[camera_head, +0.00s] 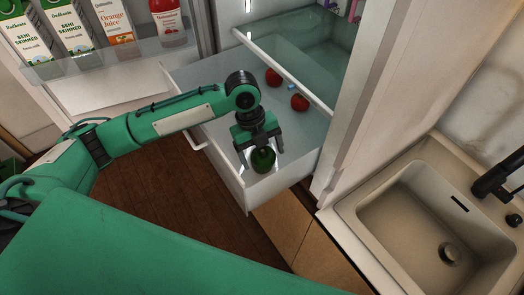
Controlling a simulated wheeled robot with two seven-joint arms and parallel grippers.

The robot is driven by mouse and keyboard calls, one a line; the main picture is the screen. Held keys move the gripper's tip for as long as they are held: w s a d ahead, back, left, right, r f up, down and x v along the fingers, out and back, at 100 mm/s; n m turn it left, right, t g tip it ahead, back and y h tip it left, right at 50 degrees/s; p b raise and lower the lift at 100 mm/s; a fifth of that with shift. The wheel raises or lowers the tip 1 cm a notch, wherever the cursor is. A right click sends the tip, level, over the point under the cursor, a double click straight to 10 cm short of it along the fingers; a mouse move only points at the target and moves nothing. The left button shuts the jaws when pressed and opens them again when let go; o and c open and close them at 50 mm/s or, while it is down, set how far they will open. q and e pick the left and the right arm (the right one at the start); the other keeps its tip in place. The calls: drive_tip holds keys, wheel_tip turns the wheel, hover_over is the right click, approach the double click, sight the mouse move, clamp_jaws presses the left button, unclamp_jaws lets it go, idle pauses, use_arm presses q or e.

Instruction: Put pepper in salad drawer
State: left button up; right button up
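The dark green pepper (263,161) shows at the front of the pulled-out salad drawer (215,133), near its front right corner. My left gripper (262,156) points down right over the pepper. Its two fingers stand apart on either side of it, and a gap seems to show between fingers and pepper, so it looks open. The gripper's body hides the pepper's top. I cannot tell for sure whether the pepper rests on the drawer floor. My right gripper is not in view.
Two red tomatoes (299,102) (273,77) and a small blue item (291,87) lie farther back in the drawer. A glass shelf edge (284,72) is above them. The fridge door (110,62) holds cartons and a bottle. A sink (420,215) is at right.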

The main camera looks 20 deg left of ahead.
use_arm(q)
drive_tip(key=shift+w+a+r, duration=0.1)
drive_tip(key=shift+r, duration=0.35)
drive_tip(key=s+b+v, duration=0.1)
drive_tip(key=b+v, duration=0.3)
drive_tip(key=v, duration=0.7)
drive_tip(key=shift+w+r, duration=0.15)
drive_tip(key=shift+w, duration=0.35)
